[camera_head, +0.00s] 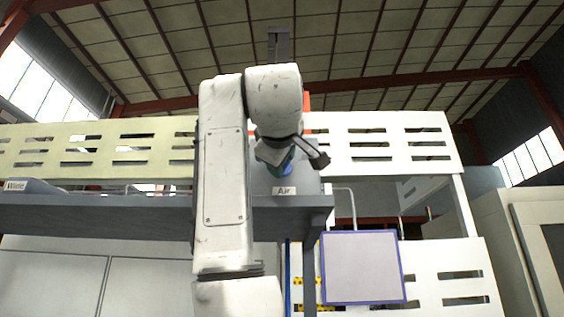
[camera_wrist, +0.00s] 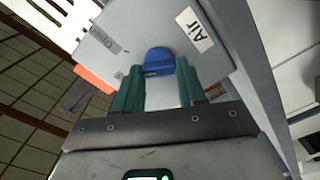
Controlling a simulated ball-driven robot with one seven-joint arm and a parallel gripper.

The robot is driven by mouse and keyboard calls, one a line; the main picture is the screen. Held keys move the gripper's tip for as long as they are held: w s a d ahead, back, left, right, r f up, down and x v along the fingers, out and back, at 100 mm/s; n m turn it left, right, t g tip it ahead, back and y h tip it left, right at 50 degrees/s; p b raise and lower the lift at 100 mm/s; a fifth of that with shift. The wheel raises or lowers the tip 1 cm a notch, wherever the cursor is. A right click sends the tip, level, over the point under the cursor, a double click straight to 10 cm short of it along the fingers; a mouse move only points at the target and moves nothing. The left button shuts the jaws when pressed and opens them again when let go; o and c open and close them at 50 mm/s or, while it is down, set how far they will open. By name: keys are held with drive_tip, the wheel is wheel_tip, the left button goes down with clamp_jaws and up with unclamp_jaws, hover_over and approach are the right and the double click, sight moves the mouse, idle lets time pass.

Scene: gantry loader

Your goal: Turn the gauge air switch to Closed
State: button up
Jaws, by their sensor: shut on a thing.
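The air switch is a blue knob (camera_wrist: 157,56) on a grey panel (camera_wrist: 135,20) in the wrist view. A white "Air" label (camera_wrist: 195,30) is on one side of the knob, and a grey, hard-to-read label (camera_wrist: 104,41) that looks like "Closed" is on the other. My gripper (camera_wrist: 159,70) has its green fingers on either side of the knob and is shut on it. In the head view my gripper (camera_head: 281,160) is at the grey box (camera_head: 308,180) above its "Air" label (camera_head: 284,191). My arm and gripper hide most of the switch there.
A grey shelf (camera_head: 110,214) runs along the left at the box's height. A slotted white panel (camera_head: 385,143) stands behind. A purple-framed board (camera_head: 362,268) hangs below right. A white cabinet (camera_head: 535,225) stands at the far right.

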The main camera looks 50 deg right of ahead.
drive_tip(key=n, duration=0.3)
drive_tip(key=n+b, duration=0.1)
drive_tip(key=n, duration=0.2)
drive_tip(key=shift+w+f, duration=0.1)
drive_tip(key=shift+f, duration=0.1)
idle(0.5)
drive_tip(key=o, duration=1.1)
drive_tip(key=shift+a, duration=0.1)
drive_tip(key=shift+c, duration=0.2)
drive_tip(key=b+v, duration=0.4)
drive_tip(key=v, duration=0.6)
drive_tip(key=shift+s+a, duration=0.3)
